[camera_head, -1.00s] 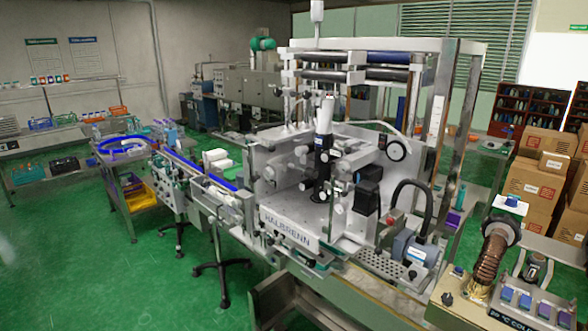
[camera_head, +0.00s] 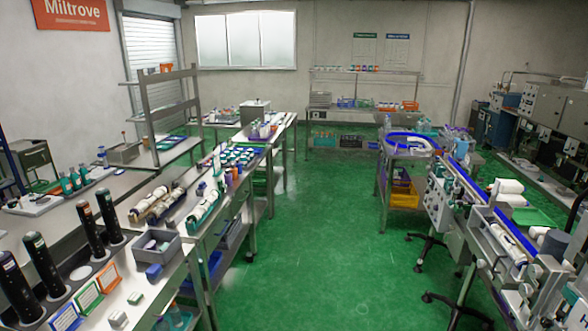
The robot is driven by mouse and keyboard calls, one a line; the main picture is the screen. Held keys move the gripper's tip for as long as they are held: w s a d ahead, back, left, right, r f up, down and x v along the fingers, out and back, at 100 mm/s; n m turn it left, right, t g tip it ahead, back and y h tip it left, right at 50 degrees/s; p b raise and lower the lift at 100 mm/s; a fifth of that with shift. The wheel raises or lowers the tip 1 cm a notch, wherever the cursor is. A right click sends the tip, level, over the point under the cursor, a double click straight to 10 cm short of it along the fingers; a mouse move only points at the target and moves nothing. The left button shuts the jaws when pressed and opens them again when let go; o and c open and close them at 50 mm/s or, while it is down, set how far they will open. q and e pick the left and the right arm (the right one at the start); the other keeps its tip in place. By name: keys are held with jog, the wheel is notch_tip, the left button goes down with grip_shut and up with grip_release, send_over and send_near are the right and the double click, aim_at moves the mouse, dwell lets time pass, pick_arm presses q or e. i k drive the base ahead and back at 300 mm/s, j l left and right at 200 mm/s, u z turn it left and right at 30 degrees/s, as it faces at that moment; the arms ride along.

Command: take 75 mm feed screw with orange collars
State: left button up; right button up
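I cannot make out a feed screw with orange collars for certain. Several black upright cylinders (camera_head: 87,230) stand in a row on the near left bench (camera_head: 150,262), their markings too small to read. In front of them are a blue card (camera_head: 66,318), a green card (camera_head: 88,298) and an orange card (camera_head: 107,276). Behind them, pale roller-like pieces (camera_head: 157,205) lie on a tray; I cannot tell whether any has orange collars. Neither of my grippers is in view.
A grey bin (camera_head: 144,247) sits on the left bench, with teal-capped items (camera_head: 240,155) farther along. A conveyor machine (camera_head: 485,215) stands at the right. The green floor (camera_head: 315,230) between them is clear. A cart with a yellow bin (camera_head: 404,195) stands farther back.

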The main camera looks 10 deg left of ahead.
aim_at(159, 208)
jog(key=i+u, duration=0.4)
jog(key=i, duration=0.15)
jog(key=i+l+u, duration=0.2)
jog(key=i+u, duration=0.2)
jog(key=i+l+u, duration=0.35)
jog(key=i, duration=0.2)
jog(key=i+l+u, duration=0.4)
jog(key=i+l, duration=0.05)
